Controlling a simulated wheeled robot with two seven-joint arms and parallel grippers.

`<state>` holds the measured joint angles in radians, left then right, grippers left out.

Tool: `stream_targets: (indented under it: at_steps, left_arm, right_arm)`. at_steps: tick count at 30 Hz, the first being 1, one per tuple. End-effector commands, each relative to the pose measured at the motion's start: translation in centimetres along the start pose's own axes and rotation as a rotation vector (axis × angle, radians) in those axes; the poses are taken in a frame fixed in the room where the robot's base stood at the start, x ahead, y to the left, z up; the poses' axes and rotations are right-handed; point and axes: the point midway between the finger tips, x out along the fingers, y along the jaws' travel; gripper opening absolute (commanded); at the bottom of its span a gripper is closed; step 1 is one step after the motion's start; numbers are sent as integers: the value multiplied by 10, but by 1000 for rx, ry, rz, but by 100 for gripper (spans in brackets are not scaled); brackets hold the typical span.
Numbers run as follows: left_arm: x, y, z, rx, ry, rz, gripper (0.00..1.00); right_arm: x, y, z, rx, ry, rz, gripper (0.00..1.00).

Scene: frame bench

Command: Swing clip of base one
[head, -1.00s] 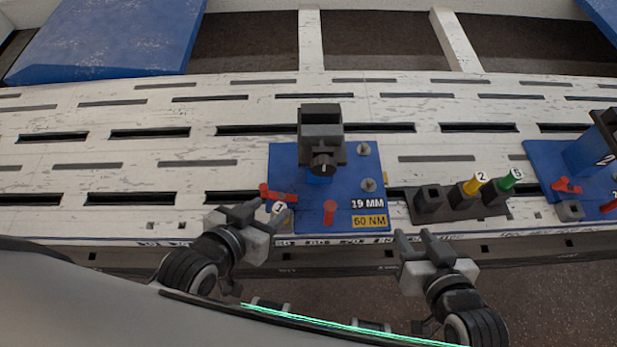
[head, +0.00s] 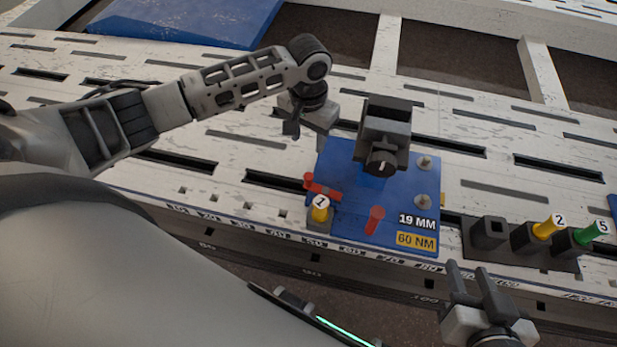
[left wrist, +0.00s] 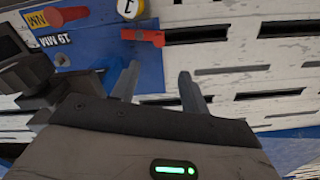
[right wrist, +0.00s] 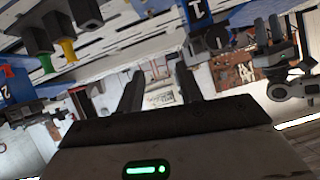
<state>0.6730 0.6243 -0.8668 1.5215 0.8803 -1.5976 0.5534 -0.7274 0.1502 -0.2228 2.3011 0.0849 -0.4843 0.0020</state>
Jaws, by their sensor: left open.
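Base one (head: 335,230) is a blue plate on the bench, with 19 MM and 60 NM labels and a black block with a knob (head: 382,163). The red clip (head: 322,188) lies at its left edge, behind the yellow piece marked 1 (head: 320,212); in the left wrist view the clip (left wrist: 143,36) shows ahead of the fingers. A red peg (head: 374,220) stands near the front. My left gripper (head: 303,130) is open and empty, above the plate's back left corner, apart from the clip. My right gripper (head: 470,275) is open and empty before the bench's front edge.
Two studs (head: 423,201) rise on the plate's right side. The slotted white bench (head: 230,165) is clear to the left.

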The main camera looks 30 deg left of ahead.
Motion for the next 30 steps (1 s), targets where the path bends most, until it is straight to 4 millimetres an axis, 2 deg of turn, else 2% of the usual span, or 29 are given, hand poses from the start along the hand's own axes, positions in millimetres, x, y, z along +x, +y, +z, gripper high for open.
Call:
stream_targets:
  at_steps: [8,18,24,30]
  left_arm:
    - [51,0,1,0,-4,0,45]
    - [123,1,0,1,0,1,45]
    - [148,1,0,1,1,1,45]
    - [155,1,0,2,2,1,45]
  right_arm:
    - [5,-1,16,3,-15,-11,36]
    - [37,-5,55,17,-95,-48,36]
    - [48,-6,68,21,-126,-59,36]
    - [53,-6,72,22,-141,-65,36]
